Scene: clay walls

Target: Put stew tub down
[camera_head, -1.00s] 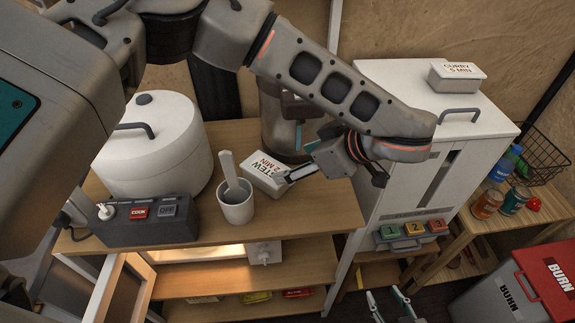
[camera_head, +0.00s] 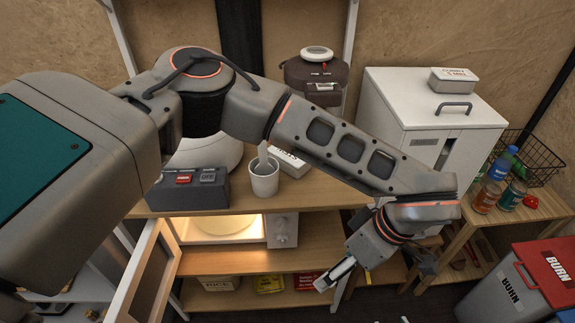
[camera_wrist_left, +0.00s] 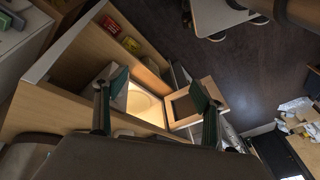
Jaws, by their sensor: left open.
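The stew tub (camera_head: 291,161) is a small white box with dark lettering. It lies on the wooden worktop (camera_head: 328,181), just behind and right of a grey cup with a pale utensil, in the head view. My left arm passes in front of it and hides part of it. My left gripper (camera_head: 335,279) hangs below worktop height, to the right and in front, clear of the tub. In the left wrist view its two fingers (camera_wrist_left: 157,95) are spread with nothing between them. Only faint tips, probably of my right gripper, show at the head view's bottom edge.
The cup (camera_head: 264,181) and a dark control box (camera_head: 188,192) stand near the worktop's front edge. Below is a lit oven compartment (camera_head: 218,229) with its door open at left. A white cabinet (camera_head: 400,105) bears the curry tub (camera_head: 454,80). A red-lidded bin (camera_head: 510,285) stands lower right.

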